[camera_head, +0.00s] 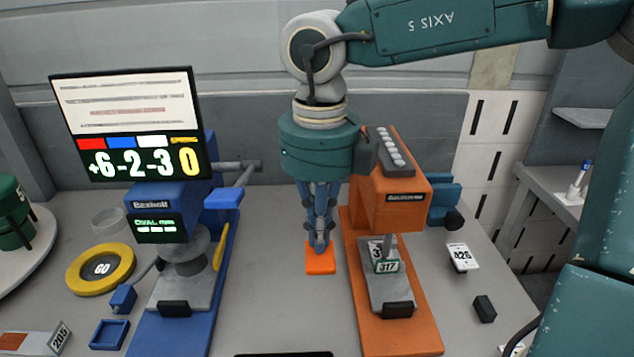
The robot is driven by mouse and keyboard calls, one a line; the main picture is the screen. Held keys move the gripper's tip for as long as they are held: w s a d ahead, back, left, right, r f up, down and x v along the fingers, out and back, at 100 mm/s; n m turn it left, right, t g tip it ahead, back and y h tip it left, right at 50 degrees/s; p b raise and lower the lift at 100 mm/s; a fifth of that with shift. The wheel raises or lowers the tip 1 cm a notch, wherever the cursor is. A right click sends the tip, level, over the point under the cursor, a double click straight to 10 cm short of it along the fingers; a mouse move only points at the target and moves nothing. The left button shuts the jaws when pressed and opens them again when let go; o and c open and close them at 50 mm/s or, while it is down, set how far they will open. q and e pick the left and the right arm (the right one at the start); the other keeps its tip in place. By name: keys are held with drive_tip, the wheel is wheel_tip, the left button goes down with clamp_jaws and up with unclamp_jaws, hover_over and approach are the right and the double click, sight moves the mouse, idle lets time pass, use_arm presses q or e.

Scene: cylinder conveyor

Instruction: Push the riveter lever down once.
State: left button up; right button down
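The orange riveter (400,200) stands on a long orange base (420,335) right of centre. An orange pad (320,266), apparently the end of its lever, shows at its left side; the rest of the lever is hidden behind my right gripper and wrist. My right gripper (319,246) points straight down, its fingers together and empty. Its tips overlap the back part of the orange pad in the picture; I cannot tell whether they touch. A small part tagged 317 (387,267) sits on the riveter's grey plate. My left gripper is not in view.
A blue gauge machine (165,205) with a screen (130,120) and blue-padded lever (223,198) stands left. A yellow GO ring (100,269), small blue tray (109,335) and card 205 (35,340) lie beside it. Card 426 (462,257) and a black block (484,309) lie right.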

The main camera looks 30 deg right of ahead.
wheel_tip(320, 180, up, 15)
drive_tip(key=p, duration=1)
drive_tip(key=shift+r, duration=0.2)
